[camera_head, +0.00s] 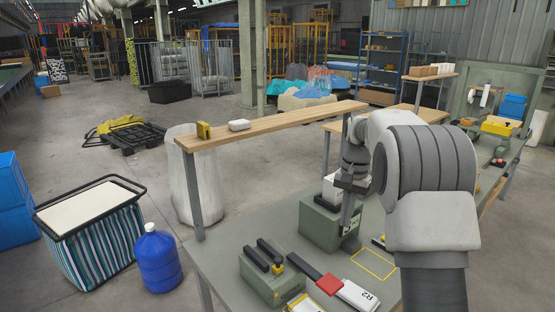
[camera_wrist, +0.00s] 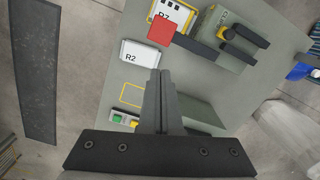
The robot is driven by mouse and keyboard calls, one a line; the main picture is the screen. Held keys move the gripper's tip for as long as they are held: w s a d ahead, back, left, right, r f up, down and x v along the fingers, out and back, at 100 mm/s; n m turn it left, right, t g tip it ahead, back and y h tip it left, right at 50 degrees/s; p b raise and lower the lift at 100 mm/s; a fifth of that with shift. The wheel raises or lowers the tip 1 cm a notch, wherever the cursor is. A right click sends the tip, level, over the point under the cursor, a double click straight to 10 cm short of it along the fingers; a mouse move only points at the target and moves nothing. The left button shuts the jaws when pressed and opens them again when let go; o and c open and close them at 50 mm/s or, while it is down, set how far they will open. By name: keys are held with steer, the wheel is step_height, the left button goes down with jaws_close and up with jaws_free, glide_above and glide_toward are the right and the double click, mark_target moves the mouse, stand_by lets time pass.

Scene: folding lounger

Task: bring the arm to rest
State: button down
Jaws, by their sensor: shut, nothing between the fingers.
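My arm reaches in from the right of the head view and bends over the grey-green workbench (camera_head: 215,262). My gripper (camera_head: 347,222) points down in front of a grey-green box (camera_head: 318,228) on the bench; I cannot tell whether it touches the box. In the wrist view my gripper (camera_wrist: 161,73) has its two dark fingers together with nothing between them. Beyond the fingertips in that view lies a white plate marked R2 (camera_wrist: 141,53), beside a yellow outlined square (camera_wrist: 131,94) on the bench top.
A second grey-green block (camera_head: 272,280) with black bars stands on the bench. A black-handled piece with a red square (camera_head: 329,284) lies across the R2 plate. A raised wooden shelf (camera_head: 270,125) spans behind the gripper. A blue bottle (camera_head: 157,262) and striped bin (camera_head: 100,240) stand at left.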

steer(key=s+a+r+n+t, duration=0.35)
steer(key=s+r, duration=0.75)
steer(key=s, duration=0.5)
steer(key=s+a+f+n+t, duration=0.1)
steer(key=s, duration=0.7)
steer(key=s+a+f+n+t, duration=0.1)
steer(key=s+f+n, duration=0.1)
steer(key=s, duration=0.7)
steer(key=shift+a+t+h, duration=0.2)
steer(key=shift+t+h, duration=0.1)
steer(key=shift+t, duration=0.05)
